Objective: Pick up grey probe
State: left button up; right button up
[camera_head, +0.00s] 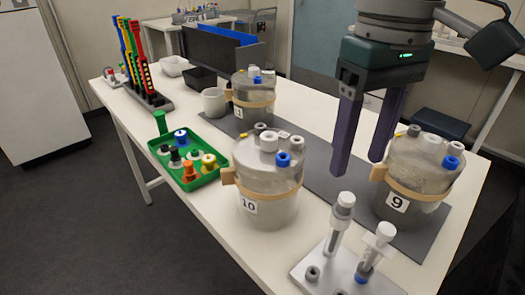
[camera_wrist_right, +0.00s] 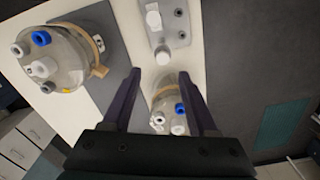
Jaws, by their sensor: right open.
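A light metal stand (camera_head: 325,270) sits at the front edge of the table and holds two upright probes. The left probe (camera_head: 340,217) has a greyish body and cap and looks like the grey probe. The right probe (camera_head: 375,250) has a white cap and a blue ring at its base. My right gripper (camera_head: 358,168) hangs open and empty above the mat, behind the stand and between vessels 10 and 9. In the right wrist view the stand (camera_wrist_right: 180,30) is at the top, beyond the open fingers (camera_wrist_right: 170,76). My left gripper is not in view.
Vessel 10 (camera_head: 265,205) and vessel 9 (camera_head: 398,203) flank the stand, with a third vessel (camera_head: 252,103) behind. A green tray (camera_head: 215,178) of coloured caps lies left. The grey mat (camera_head: 325,180) is partly clear.

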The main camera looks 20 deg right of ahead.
aim_at(348, 196)
notch_tip(348, 196, down, 4)
jog(key=shift+r, duration=0.15)
jog(key=f, duration=0.5)
jog(key=shift+s+a+f+b, duration=0.2)
jog(key=shift+b, duration=0.1)
grip_shut()
